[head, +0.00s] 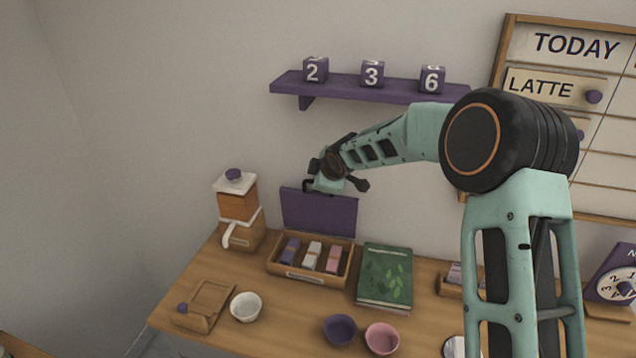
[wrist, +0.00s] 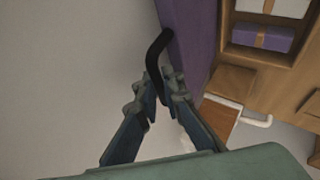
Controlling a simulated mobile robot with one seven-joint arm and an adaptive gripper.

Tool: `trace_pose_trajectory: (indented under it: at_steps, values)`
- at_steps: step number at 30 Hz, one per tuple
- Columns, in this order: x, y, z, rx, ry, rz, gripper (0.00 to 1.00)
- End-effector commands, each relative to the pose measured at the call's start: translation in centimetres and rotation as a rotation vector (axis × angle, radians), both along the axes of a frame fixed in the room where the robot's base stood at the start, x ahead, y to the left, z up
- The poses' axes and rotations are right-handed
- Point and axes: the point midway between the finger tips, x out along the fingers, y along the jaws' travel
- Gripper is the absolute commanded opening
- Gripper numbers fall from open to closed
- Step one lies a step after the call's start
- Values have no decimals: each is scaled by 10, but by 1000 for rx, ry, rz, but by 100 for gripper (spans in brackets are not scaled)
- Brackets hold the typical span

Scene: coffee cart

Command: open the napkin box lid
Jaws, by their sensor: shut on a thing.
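The napkin box (head: 335,281) is a low wooden tray-like box at the back of the counter, with purple, white and pink banded bundles in its compartments. Its purple lid (head: 320,215) stands up, roughly upright, along the back edge, so the box is open. In the wrist view the lid (wrist: 187,30) is seen edge-on, with the box (wrist: 258,52) to its right. A black handle (wrist: 153,58) sticks out from the lid. My gripper (wrist: 160,90) is shut on this handle, at the lid's top edge. In the head view my gripper (head: 322,184) partly covers the handle.
A coffee grinder (head: 238,210) stands left of the box, a green book (head: 385,275) right. In front are a small wooden box (head: 205,303) and white (head: 246,306), purple (head: 340,330) and pink (head: 382,338) bowls. A purple shelf (head: 360,90) with number cubes hangs above.

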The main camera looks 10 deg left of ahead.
Motion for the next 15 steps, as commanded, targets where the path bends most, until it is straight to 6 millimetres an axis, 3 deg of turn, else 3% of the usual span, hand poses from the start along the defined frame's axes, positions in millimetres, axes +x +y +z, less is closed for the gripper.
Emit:
trace_pose_trajectory:
  at_steps: [15]
  values:
    - [7,3,4,4,28,4,0]
